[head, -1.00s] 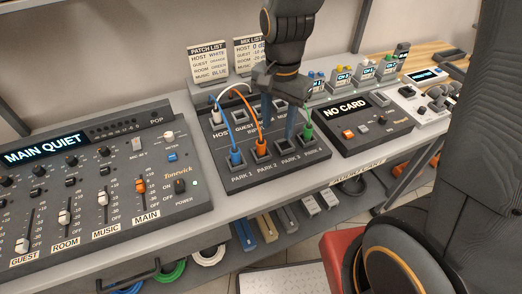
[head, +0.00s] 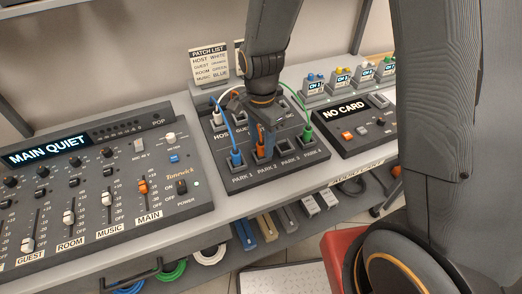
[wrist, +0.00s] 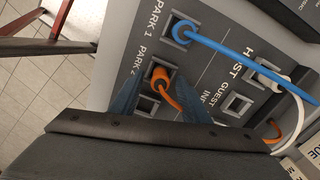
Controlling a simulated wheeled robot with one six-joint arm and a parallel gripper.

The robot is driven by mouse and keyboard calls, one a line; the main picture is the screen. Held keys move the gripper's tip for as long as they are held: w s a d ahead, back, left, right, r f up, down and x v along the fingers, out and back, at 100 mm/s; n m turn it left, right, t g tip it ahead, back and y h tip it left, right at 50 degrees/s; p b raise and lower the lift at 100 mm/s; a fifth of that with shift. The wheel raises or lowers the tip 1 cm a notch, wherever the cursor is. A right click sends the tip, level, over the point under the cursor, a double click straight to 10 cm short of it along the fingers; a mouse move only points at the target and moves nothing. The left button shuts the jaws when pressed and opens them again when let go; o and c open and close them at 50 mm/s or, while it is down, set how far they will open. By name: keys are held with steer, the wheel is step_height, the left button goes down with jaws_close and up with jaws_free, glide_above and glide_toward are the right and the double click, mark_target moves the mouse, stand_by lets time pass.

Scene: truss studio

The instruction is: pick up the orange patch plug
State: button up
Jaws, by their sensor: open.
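The orange patch plug (head: 260,153) stands in the PARK 2 socket of the dark patch panel (head: 235,185). In the wrist view the plug (wrist: 160,74) shows with its orange cable curving away from it. My gripper (head: 264,142) is over PARK 2, pointing down, and partly covers the plug in the head view. In the wrist view my open gripper (wrist: 160,88) has one blue finger on each side of the plug. I cannot tell whether either finger touches it. Much of the orange cable is hidden behind my gripper.
A blue plug (head: 236,157) stands close by in PARK 1, its cable arching up. A green plug (head: 307,134) is in PARK 4. A white plug (wrist: 268,74) is in HOST. The mixer (head: 95,190) lies left, the NO CARD unit (head: 350,125) right.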

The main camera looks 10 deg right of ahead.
steer(key=shift+f, duration=0.8)
jaws_close()
steer(key=shift+r, duration=0.1)
